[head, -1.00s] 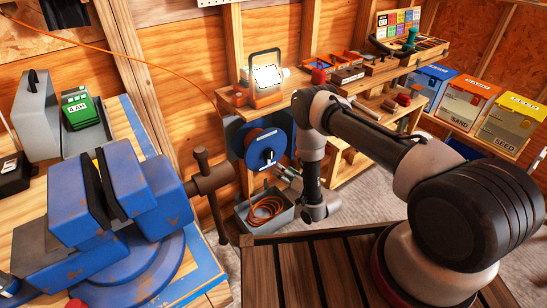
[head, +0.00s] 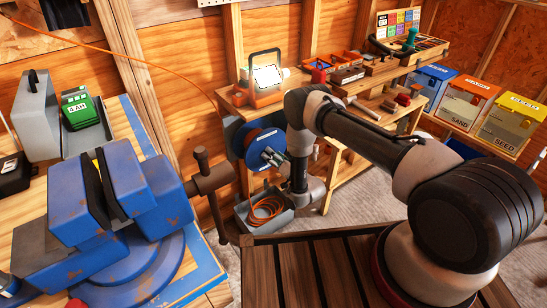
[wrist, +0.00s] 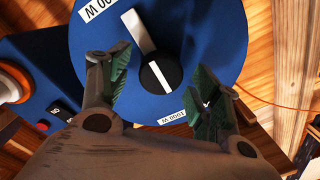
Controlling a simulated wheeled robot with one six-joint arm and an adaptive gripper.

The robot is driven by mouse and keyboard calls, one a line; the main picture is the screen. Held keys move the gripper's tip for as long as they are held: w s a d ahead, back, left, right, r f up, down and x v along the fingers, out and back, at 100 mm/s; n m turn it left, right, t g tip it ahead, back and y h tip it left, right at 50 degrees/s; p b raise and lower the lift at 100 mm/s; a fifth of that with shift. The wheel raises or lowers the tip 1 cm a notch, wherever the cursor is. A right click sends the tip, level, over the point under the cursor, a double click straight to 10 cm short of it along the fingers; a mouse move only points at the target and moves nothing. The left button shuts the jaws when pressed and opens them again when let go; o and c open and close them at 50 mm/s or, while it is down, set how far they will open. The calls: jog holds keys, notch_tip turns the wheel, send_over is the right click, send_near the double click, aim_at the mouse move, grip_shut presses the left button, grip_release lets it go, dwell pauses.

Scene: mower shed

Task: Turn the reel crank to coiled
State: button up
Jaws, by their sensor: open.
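The blue cable reel (head: 243,140) hangs under the bench shelf in the head view. Its blue face (wrist: 215,50) fills the upper middle of the wrist view, with white labels reading partly "1000 W". A black round hub (wrist: 160,74) with a white stripe sits on the face, and a pale bar (wrist: 138,30) runs from it up and left. I cannot tell which part is the crank's grip. My gripper (head: 270,157) is in front of the reel; in the wrist view my gripper (wrist: 160,88) is open, its green-padded fingers either side of the hub, apparently empty.
A grey bin (head: 282,219) with an orange coiled cord stands below the reel. The work lamp (head: 265,78) is on the shelf above. A blue vise (head: 130,190) stands on the left bench. An orange cord (head: 150,62) runs along the wall.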

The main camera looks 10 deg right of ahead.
jog(key=c, duration=1)
jog(key=shift+c, duration=0.2)
jog(key=shift+n, duration=0.3)
jog(key=shift+s+a+f+n+t+h, duration=0.1)
jog(key=shift+n+h, duration=0.1)
jog(key=shift+n, duration=5.55)
jog(key=shift+a+f+n+t+h, duration=0.1)
jog(key=shift+n+h, duration=0.1)
jog(key=shift+n, duration=5.5)
jog(key=shift+s+n+t+h, duration=0.1)
jog(key=shift+n+h, duration=0.1)
jog(key=shift+n, duration=5.55)
